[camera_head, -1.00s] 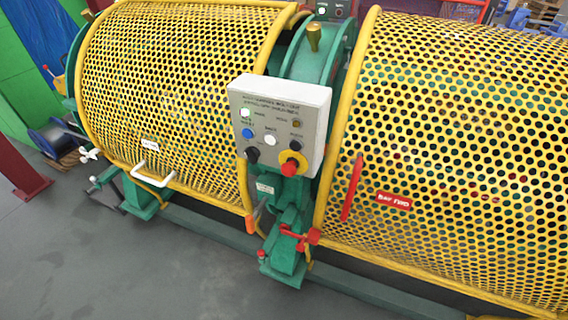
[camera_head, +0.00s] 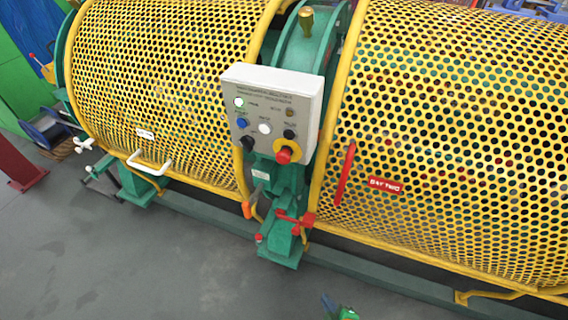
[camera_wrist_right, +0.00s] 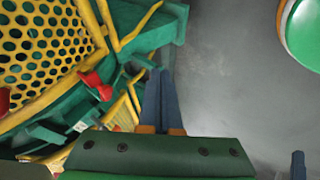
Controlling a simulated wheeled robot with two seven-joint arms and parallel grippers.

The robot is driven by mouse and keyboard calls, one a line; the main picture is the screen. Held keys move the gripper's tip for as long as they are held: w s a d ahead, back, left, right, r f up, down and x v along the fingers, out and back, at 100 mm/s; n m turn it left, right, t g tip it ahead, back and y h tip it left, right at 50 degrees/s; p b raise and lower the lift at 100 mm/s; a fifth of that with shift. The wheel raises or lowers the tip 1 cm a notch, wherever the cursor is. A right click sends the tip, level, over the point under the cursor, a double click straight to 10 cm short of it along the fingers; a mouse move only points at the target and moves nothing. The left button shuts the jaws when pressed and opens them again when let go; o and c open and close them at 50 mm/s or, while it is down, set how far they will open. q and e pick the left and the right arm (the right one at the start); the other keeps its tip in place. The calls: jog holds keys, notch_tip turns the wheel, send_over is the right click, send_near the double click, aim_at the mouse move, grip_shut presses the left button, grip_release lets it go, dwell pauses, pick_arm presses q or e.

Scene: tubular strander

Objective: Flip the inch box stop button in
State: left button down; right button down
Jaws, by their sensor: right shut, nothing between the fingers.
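The inch box (camera_head: 268,88) is a light grey control box mounted between two yellow mesh guards. The red stop button (camera_head: 284,155) sits on a yellow surround at its lower right and stands out from the panel. A lit green lamp, blue and white buttons and dark knobs share the panel. My right gripper (camera_head: 328,302) shows at the bottom edge of the head view, well below the box and apart from it. In the right wrist view its blue fingers (camera_wrist_right: 160,75) are together and empty. The box is not seen there.
Yellow mesh guards (camera_head: 440,130) stand on both sides of the box. Below it is a green pedestal with a red clamp handle (camera_head: 295,222), also in the wrist view (camera_wrist_right: 95,85). A green rail (camera_head: 380,268) runs along the floor. The grey floor in front is clear.

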jog(key=w+a+r+n+t+y, duration=0.1)
jog(key=a+r+n+t, duration=0.1)
jog(key=r, duration=0.9)
jog(key=w+a+r+n+t+y+p, duration=0.1)
jog(key=w+a+r+n+t+y, duration=0.1)
jog(key=r, duration=0.9)
jog(key=w+a+r+n+t+y+p, duration=0.1)
jog(key=a+r+n+t, duration=0.3)
jog(key=r, duration=0.6)
jog(key=shift+w+a+r+n+t+y, duration=0.2)
jog(key=shift+w+r+n+t+y, duration=0.1)
jog(key=shift+w+r+n+y, duration=0.1)
jog(key=p, duration=0.4)
send_near(277, 159)
jog(key=w+a, duration=0.2)
jog(key=a, duration=0.2)
jog(key=w, duration=0.1)
jog(key=w+d, duration=0.2)
jog(key=shift+w+p, duration=0.25)
jog(key=shift+p, duration=0.15)
